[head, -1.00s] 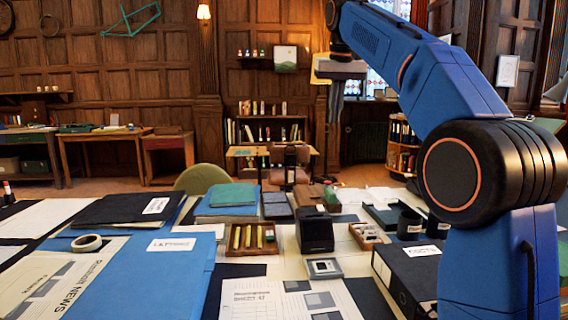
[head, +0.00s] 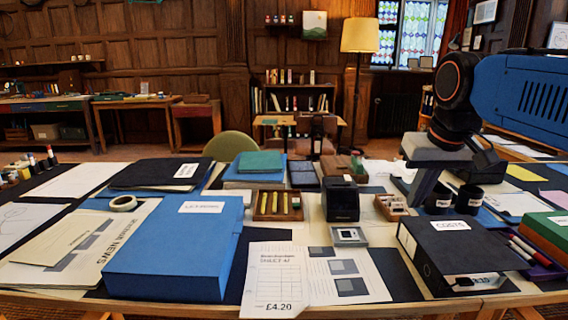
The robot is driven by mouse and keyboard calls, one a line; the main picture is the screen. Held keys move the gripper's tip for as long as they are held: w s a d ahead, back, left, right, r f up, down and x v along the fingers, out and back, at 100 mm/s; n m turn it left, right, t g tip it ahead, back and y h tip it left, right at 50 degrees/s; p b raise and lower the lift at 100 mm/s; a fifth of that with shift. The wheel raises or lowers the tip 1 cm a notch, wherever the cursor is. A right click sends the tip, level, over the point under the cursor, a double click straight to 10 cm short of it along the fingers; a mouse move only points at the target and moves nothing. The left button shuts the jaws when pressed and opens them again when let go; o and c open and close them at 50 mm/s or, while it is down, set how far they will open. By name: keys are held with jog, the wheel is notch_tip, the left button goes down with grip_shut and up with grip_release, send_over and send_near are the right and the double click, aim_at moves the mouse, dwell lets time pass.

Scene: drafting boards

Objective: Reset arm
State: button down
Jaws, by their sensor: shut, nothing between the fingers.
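My gripper (head: 413,200) is in the right half of the head view. Its grey body hangs below the black wrist, and its fingers point down, shut and empty. The fingertips appear just above or in front of the table area by the dark cups (head: 438,199). The blue arm comes in from the right edge. I cannot tell whether the fingers touch anything.
A blue box file (head: 180,250) lies at the left. A small wooden tray (head: 391,207), a black block (head: 341,200) and a tray of yellow sticks (head: 278,205) fill the middle. Papers (head: 300,280) lie at the front.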

jog(key=s+f, duration=0.7)
jog(key=f, duration=0.3)
jog(key=s+d+f, duration=0.1)
jog(key=s+f, duration=0.6)
jog(key=f, duration=0.3)
jog(key=shift+s+f+t, duration=0.15)
jog(key=shift+s+t, duration=0.15)
jog(key=shift+s, duration=0.05)
jog(key=c, duration=2.1)
grip_release()
jog(key=shift+s+d+f, duration=0.1)
jog(key=shift+s+f, duration=0.05)
jog(key=shift+f, duration=0.15)
jog(key=o, duration=0.5)
jog(key=shift+w+r, duration=0.2)
jog(key=shift+c, duration=0.2)
notch_tip(320, 180, up, 29)
jog(key=g, duration=0.5)
send_over(349, 179)
notch_tip(349, 179, down, 18)
jog(key=shift+s+r, duration=0.1)
jog(key=shift+r, duration=0.1)
